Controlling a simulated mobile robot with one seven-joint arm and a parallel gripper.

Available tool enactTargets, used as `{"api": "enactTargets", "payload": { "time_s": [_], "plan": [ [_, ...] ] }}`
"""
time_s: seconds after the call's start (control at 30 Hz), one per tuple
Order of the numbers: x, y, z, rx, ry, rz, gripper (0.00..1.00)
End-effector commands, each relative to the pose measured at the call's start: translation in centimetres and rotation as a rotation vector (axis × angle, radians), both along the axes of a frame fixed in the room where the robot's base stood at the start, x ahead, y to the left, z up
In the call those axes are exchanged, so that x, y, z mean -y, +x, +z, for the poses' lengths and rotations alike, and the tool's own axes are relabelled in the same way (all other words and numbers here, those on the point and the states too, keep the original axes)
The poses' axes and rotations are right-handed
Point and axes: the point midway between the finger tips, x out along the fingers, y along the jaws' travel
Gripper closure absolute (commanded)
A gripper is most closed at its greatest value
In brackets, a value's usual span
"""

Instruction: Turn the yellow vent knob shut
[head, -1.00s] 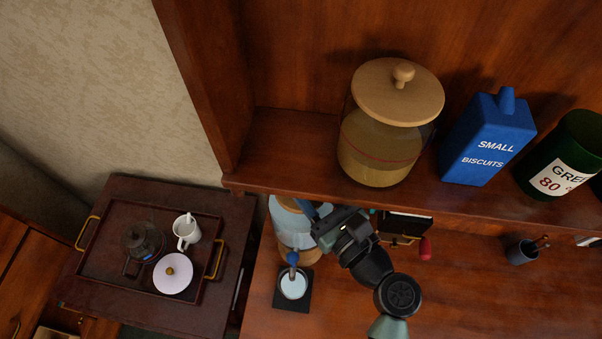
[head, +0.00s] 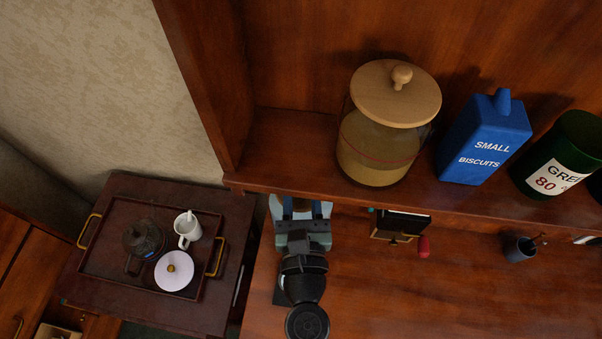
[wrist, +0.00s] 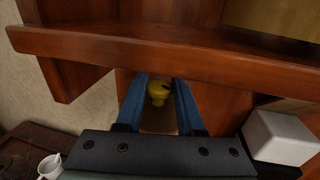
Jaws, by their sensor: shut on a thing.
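The yellow vent knob (wrist: 158,92) shows in the wrist view between the two blue fingers of my gripper (wrist: 160,82). It stands on a tan lid under the shelf edge. My gripper is shut on the knob. In the head view my gripper (head: 302,206) points in under the shelf, over the pale blue dispenser (head: 327,209). My arm and gripper hide the knob and most of the dispenser there, so I cannot tell how far the knob is turned.
The shelf edge (wrist: 165,52) runs close above my fingers. The shelf holds a lidded jar (head: 375,150), a blue biscuit box (head: 485,140) and a green tin (head: 560,155). A tray (head: 105,268) with tea things stands left.

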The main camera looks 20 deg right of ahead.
Motion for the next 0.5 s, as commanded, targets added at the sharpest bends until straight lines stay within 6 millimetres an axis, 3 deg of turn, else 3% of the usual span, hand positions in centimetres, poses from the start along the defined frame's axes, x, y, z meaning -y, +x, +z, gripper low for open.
{"api": "enactTargets", "payload": {
  "time_s": [0.5],
  "plan": [
    [-0.07,0.07,-0.08,0.001,0.0,-0.162,1.0]
  ]
}}
